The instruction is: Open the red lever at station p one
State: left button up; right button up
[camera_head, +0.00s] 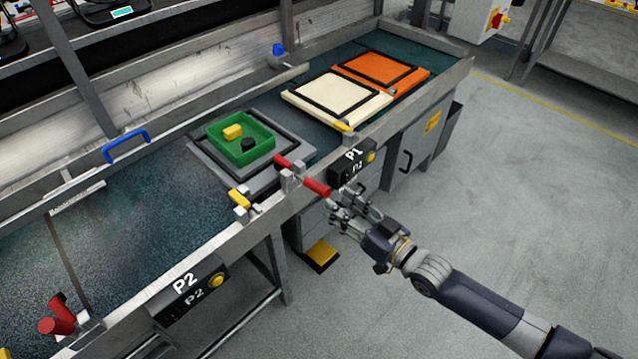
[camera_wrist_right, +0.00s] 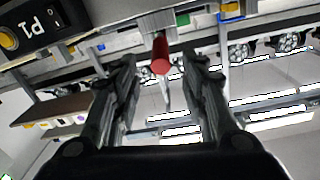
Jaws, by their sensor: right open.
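The red lever at station P1 (camera_head: 316,187) sits on the bench's front rail, beside the black P1 label box (camera_head: 352,160). Its handle sticks out past the rail toward my right gripper (camera_head: 350,204). That gripper is open and empty, just outside the rail at the handle's end. In the right wrist view the lever's red end (camera_wrist_right: 160,54) lies between the two spread fingertips of the gripper (camera_wrist_right: 161,66), with space on both sides. I cannot tell how far the tips reach past its end. My left gripper is not in view.
A green tray (camera_head: 262,150) with a yellow and a black piece stands behind the lever. Cream (camera_head: 340,95) and orange (camera_head: 385,72) panels lie farther along the bench. Another red lever (camera_head: 58,316) is near P2. The floor at right is clear.

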aim_at(319, 188)
jog(key=x, duration=0.8)
jog(key=shift+c, duration=0.3)
grip_shut()
